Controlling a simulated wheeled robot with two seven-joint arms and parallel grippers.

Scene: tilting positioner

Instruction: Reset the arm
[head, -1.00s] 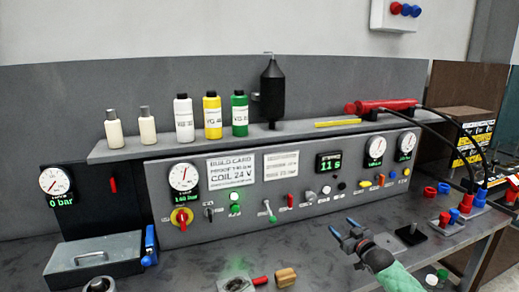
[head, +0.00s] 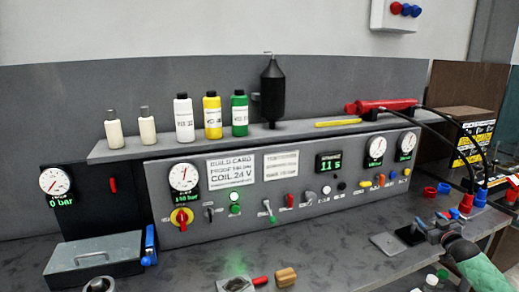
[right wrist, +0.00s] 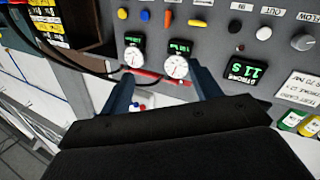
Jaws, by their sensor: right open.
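My right gripper (head: 432,228) is over the right part of the bench, in front of the panel's right end. Its two blue-grey fingers are apart with nothing held between them. The right wrist view shows the same open fingers (right wrist: 162,95), with the panel gauges beyond them. My green-sleeved right forearm comes in from the lower right corner. My left gripper is in neither view.
The grey control panel (head: 300,186) stands behind the bench (head: 330,245). Red and blue fittings (head: 466,203) and a dark square plate (head: 408,235) lie close to the gripper. A grey toolbox (head: 95,258) is at left. The middle bench is mostly clear.

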